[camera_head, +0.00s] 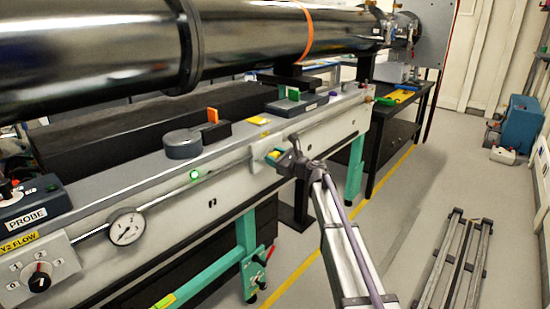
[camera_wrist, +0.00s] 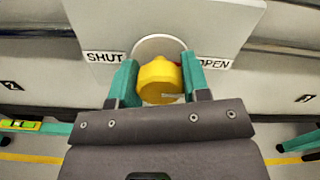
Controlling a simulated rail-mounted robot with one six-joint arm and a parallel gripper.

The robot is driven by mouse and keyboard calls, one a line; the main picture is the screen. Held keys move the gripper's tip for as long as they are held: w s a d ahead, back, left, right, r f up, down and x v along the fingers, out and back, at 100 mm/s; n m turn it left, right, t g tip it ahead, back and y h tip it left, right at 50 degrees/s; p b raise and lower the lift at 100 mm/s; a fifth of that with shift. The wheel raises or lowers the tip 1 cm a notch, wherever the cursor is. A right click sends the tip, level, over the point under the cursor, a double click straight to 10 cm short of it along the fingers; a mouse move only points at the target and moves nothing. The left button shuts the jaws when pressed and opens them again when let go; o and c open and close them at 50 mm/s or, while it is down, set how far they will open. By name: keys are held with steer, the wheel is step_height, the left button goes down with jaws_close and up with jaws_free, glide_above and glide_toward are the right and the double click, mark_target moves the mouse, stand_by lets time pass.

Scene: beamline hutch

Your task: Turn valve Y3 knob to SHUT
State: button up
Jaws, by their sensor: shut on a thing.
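My gripper (camera_wrist: 159,80) has its two teal fingers shut on a yellow knob (camera_wrist: 158,86), one finger on each side. The knob sits in front of a round pale disc (camera_wrist: 158,42) on a light grey plate (camera_wrist: 203,18). A SHUT label (camera_wrist: 103,57) is left of the knob and an OPEN label (camera_wrist: 213,63) is right of it. I cannot clearly tell which way the knob points. In the head view, my gripper (camera_head: 284,160) is at the bench's front face, where the knob is mostly hidden by my wrist.
A big dark pipe (camera_head: 250,42) runs above the bench (camera_head: 235,150). A pressure gauge (camera_head: 126,227), a Y2 FLOW dial (camera_head: 39,281) and a PROBE box (camera_head: 30,200) are to the left. Metal rails (camera_head: 465,262) lie on the open floor at right.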

steer(key=shift+c, duration=0.6)
